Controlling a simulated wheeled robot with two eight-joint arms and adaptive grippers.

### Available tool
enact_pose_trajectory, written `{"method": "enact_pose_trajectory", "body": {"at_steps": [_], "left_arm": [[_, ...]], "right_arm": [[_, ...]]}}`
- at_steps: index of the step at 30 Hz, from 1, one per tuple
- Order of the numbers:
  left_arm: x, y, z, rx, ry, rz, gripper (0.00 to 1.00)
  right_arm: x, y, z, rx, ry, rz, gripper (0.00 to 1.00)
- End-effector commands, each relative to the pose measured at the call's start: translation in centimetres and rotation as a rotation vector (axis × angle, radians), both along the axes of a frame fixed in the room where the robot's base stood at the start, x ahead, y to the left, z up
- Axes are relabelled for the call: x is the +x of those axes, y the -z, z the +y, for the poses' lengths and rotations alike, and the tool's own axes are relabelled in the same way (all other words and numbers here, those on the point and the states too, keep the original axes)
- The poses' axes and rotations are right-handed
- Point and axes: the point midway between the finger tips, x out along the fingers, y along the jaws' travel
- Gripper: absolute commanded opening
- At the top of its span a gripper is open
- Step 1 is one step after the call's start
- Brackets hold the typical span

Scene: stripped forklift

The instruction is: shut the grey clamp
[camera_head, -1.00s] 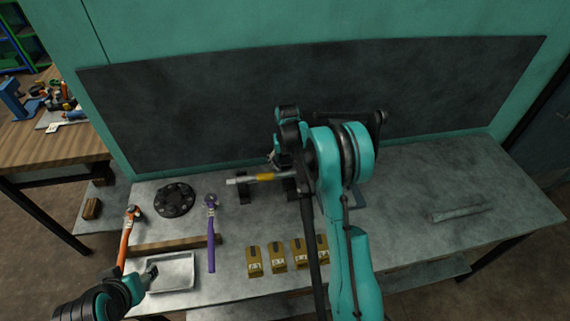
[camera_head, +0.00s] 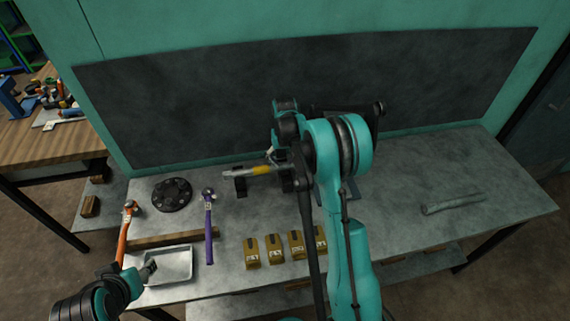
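A grey bar with a yellow band (camera_head: 261,170) lies level across a dark support (camera_head: 240,187) at the back middle of the bench. I take it for part of the grey clamp, but cannot be sure. Its right end is hidden behind my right arm. My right gripper (camera_head: 276,154) is above and beside the yellow band, its fingers small and dark. I cannot tell whether it touches the bar or is open. My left gripper (camera_head: 150,268) is over the left edge of a metal tray (camera_head: 180,279), far from the bar. Its finger opening is unclear.
A purple hammer (camera_head: 209,232), an orange hammer (camera_head: 123,238), a black flange (camera_head: 172,194) and a wooden strip (camera_head: 165,241) lie at left. Several brass-coloured blocks (camera_head: 275,249) stand in front. A grey tube (camera_head: 453,203) lies at right, with clear bench around it.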

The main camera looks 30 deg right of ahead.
Motion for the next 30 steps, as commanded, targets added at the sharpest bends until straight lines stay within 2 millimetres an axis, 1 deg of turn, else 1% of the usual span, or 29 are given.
{"method": "enact_pose_trajectory", "body": {"at_steps": [5,9,12,15,18,21,30], "left_arm": [[0.0,0.0,0.0,0.0,0.0,0.0,0.5],[0.0,0.0,0.0,0.0,0.0,0.0,0.5],[0.0,0.0,0.0,0.0,0.0,0.0,0.5],[0.0,0.0,0.0,0.0,0.0,0.0,0.5],[0.0,0.0,0.0,0.0,0.0,0.0,0.5],[0.0,0.0,0.0,0.0,0.0,0.0,0.5],[0.0,0.0,0.0,0.0,0.0,0.0,0.5]], "right_arm": [[0.0,-3.1,0.0,0.0,0.0,0.0,0.75],[0.0,-6.2,0.0,0.0,0.001,0.001,0.75],[-0.1,-8.2,0.0,0.0,0.002,0.001,0.75],[0.0,-9.8,-0.1,0.0,0.002,0.002,0.75],[-0.1,-10.8,-0.1,0.0,0.002,0.002,0.75],[-0.1,-11.3,-0.1,0.0,0.002,0.002,0.75],[-0.1,-11.3,-0.1,0.0,0.002,0.002,0.75]]}}
